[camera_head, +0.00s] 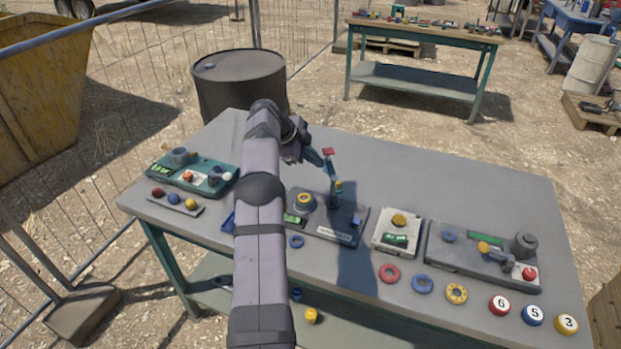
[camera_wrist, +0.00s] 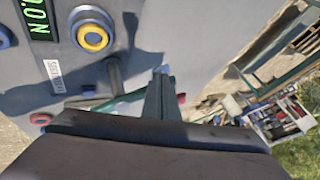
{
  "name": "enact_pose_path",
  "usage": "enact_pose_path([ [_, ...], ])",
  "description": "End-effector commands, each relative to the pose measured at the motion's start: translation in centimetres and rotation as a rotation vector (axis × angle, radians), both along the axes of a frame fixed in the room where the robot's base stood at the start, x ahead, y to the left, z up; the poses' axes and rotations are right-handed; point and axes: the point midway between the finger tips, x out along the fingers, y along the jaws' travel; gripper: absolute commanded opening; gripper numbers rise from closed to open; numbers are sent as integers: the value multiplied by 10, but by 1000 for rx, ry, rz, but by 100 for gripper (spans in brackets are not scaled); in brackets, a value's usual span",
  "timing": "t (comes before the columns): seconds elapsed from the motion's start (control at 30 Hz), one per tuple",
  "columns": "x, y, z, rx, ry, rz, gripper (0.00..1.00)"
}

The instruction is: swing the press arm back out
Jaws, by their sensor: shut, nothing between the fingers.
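The press (camera_head: 345,222) is a dark base on the table with a green display and a yellow ring (camera_head: 304,199) on a blue seat. The ring also shows in the wrist view (camera_wrist: 93,37), uncovered, beside a display reading 0.0 N. An upright post (camera_head: 334,193) stands on the base. In the wrist view the green press arm (camera_wrist: 131,97) reaches from near the post toward a red end (camera_wrist: 181,98), away from the ring. My gripper (camera_head: 322,161) is shut and empty beside the arm's red end; its fingers (camera_wrist: 163,72) hide part of the arm. I cannot tell whether they touch.
A teal device (camera_head: 190,180) and a tray of coloured balls (camera_head: 175,202) lie left. A white box (camera_head: 398,232) and another dark device (camera_head: 470,252) stand right. Loose rings and numbered balls line the front edge. A dark barrel (camera_head: 240,82) stands behind. The table's back right is clear.

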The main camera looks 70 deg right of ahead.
Motion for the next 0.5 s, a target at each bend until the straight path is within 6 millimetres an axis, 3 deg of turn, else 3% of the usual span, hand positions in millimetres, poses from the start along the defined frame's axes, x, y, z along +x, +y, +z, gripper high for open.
enact_pose_path([
  [0.5, -6, -8, 0, -3, 2, -2, 0],
])
